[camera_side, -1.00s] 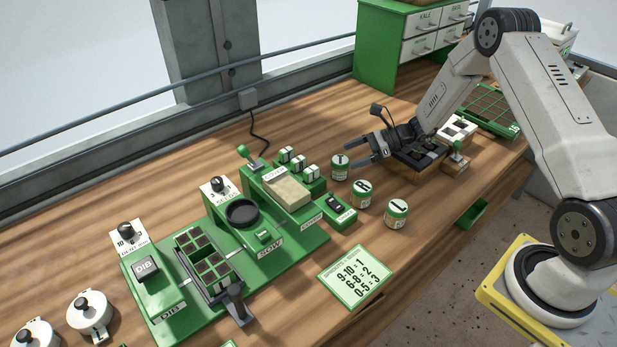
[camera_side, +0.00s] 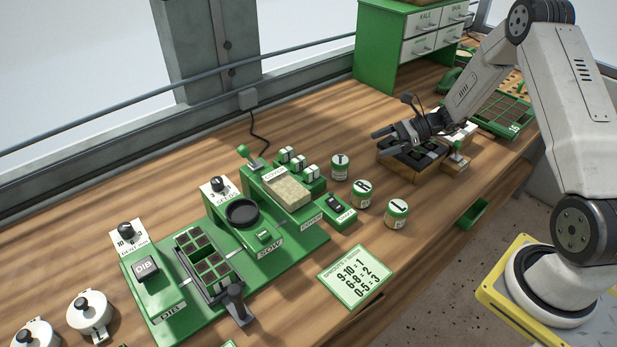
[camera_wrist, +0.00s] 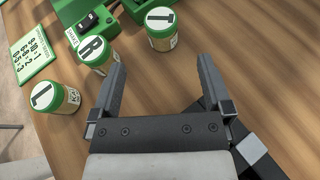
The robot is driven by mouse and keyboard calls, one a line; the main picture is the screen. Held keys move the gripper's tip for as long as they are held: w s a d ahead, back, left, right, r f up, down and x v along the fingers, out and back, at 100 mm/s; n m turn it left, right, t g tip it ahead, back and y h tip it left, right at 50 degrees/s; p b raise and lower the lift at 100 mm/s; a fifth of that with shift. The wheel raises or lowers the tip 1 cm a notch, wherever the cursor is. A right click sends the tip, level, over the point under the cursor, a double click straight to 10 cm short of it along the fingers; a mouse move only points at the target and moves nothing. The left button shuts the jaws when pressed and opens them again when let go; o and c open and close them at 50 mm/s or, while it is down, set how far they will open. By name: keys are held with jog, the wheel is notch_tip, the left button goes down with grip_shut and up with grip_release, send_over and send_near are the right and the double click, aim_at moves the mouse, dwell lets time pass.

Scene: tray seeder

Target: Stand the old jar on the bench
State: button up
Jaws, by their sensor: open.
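The jar marked T (camera_side: 340,166) is nearest my gripper (camera_side: 380,144). In the wrist view, the T jar (camera_wrist: 161,30) stands beyond my open fingers (camera_wrist: 162,64). I cannot tell which jar is the old one.
The green seeding station (camera_side: 300,240) with a black dish (camera_side: 242,213) is left of the jars. A score card (camera_side: 355,275) lies at the front edge. A wooden box with dark cells (camera_side: 400,163) sits below my gripper. Clear bench lies behind the jars.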

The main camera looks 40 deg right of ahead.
jog(key=shift+a, duration=0.1)
jog(key=s+a+r+n+g+h, duration=0.1)
jog(key=s+a+n+g+h, duration=0.1)
jog(key=s+a+n, duration=0.2)
jog(key=s+a+r+n+g+h, duration=0.1)
jog(key=s+a+n+g+h, duration=0.2)
jog(key=n, duration=0.3)
jog(key=s+a+r+n+g+h, duration=0.2)
jog(key=s+a+n+h, duration=0.1)
jog(key=s+a+n, duration=0.2)
jog(key=shift+s+a+n+g, duration=0.2)
jog(key=shift+s+n+g, duration=0.1)
jog(key=shift+s+n, duration=0.1)
jog(key=shift+s+a+r+n+t+h, duration=0.45)
jog(key=shift+s+r+n+h, duration=0.15)
jog(key=shift+n, duration=0.9)
jog(key=shift+s+a+r+n+t+h, duration=0.45)
jog(key=shift+s+n, duration=0.25)
jog(key=shift+n, duration=0.8)
jog(key=shift+s+a+r+n+t+h, duration=0.4)
jog(key=shift+s+n+h, duration=0.2)
jog(key=shift+n, duration=0.9)
